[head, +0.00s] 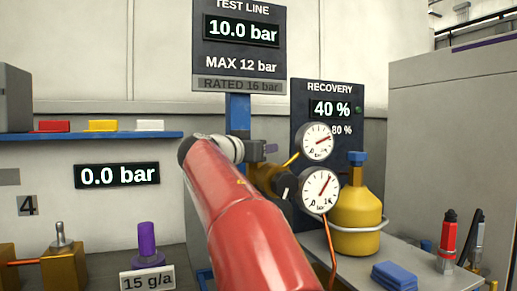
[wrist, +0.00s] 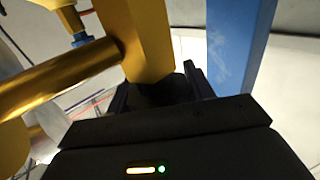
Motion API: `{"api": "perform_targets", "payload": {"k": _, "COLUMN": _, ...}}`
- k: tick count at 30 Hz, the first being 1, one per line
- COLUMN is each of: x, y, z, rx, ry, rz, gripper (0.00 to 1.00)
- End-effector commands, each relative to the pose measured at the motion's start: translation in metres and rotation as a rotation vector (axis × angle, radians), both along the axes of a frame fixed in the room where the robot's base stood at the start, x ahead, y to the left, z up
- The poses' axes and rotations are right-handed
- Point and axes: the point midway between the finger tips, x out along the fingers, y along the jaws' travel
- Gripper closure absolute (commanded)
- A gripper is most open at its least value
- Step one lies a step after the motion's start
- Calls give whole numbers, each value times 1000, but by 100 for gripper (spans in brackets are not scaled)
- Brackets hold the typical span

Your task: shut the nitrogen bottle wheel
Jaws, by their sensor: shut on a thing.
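My gripper (wrist: 155,92) is shut on the end of a brass-coloured valve body (wrist: 150,40), which runs down between its dark fingers. Shadow hides the exact contact. In the head view my gripper (head: 268,149) is beside the blue post, above the brass regulator body (head: 262,178). Two round gauges (head: 317,141) (head: 320,189) stand just right of it, with a dark knob (head: 285,188) left of the lower one. My red arm covers what lies below and behind. I cannot make out a separate nitrogen bottle wheel or the nitrogen bottle.
The test line display (head: 240,30) reads 10.0 bar and the recovery panel (head: 330,108) reads 40 %. A yellow cylinder (head: 358,212) stands close right of the gauges. A blue post (head: 238,115) is close behind my gripper. A blue shelf (head: 90,136) is at left.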

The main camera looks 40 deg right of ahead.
Motion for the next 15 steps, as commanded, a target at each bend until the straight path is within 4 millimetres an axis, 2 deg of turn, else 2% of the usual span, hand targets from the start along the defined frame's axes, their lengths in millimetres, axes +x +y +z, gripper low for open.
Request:
{"api": "perform_targets", "payload": {"k": 8, "x": 0, "y": 1, "z": -1, "rx": 0, "ry": 1, "rz": -74, "gripper": 70}}
{"api": "perform_targets", "payload": {"k": 15, "x": -2, "y": 0, "z": 0, "rx": 0, "ry": 1, "rz": -233, "gripper": 70}}
